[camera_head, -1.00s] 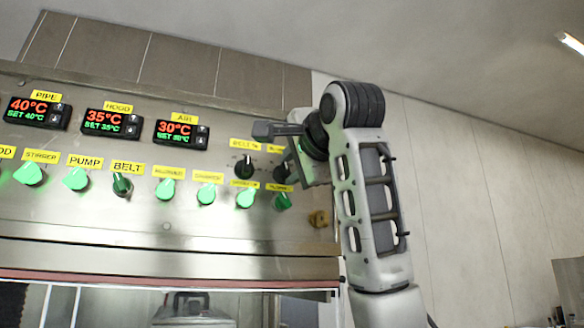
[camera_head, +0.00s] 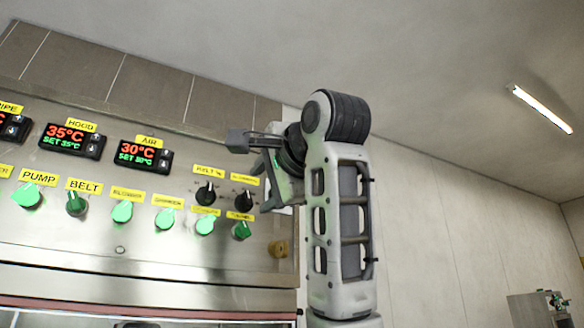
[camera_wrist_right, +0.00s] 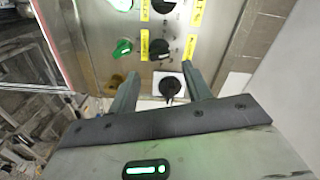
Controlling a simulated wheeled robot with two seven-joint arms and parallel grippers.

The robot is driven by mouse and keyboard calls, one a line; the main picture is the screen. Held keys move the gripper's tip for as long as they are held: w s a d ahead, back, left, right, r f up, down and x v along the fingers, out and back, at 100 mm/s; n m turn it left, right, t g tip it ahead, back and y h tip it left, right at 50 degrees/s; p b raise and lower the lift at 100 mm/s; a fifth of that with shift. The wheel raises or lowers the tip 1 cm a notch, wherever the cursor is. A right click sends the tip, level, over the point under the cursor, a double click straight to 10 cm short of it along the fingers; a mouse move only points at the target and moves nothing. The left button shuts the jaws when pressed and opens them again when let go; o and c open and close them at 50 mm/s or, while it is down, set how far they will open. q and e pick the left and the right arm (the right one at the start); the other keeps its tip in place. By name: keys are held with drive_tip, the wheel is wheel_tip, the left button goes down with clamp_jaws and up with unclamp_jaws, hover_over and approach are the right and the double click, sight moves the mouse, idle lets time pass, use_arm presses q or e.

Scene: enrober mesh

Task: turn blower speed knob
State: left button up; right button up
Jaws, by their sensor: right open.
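The blower speed knob (camera_head: 244,200) is a small black knob at the right end of the panel's upper knob row, under a yellow label hard to read. In the right wrist view a black knob (camera_wrist_right: 159,48) beside yellow labels appears to be the same one, beyond the fingertips. My right gripper (camera_head: 252,172) is open and empty, close to the panel's right edge, its fingers pointing left. In the wrist view a dark knob on a white plate (camera_wrist_right: 170,87) shows between the fingers. I cannot tell whether a finger touches anything. My left gripper is out of view.
The black belt knob (camera_head: 205,193) is left of the blower knob. Green knobs (camera_head: 204,226) (camera_head: 242,230) lie below. A yellow-brown fitting (camera_head: 278,248) is at the lower right. Temperature displays (camera_head: 144,155) are at upper left.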

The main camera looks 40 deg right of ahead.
use_arm(q)
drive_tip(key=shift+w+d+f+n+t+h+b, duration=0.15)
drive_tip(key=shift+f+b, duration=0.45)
drive_tip(key=shift+b, duration=1.2)
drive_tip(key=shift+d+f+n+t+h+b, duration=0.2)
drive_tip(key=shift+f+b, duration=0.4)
drive_tip(key=shift+b, duration=1.15)
use_arm(e)
drive_tip(key=v, duration=1.1)
drive_tip(key=shift+s, duration=0.15)
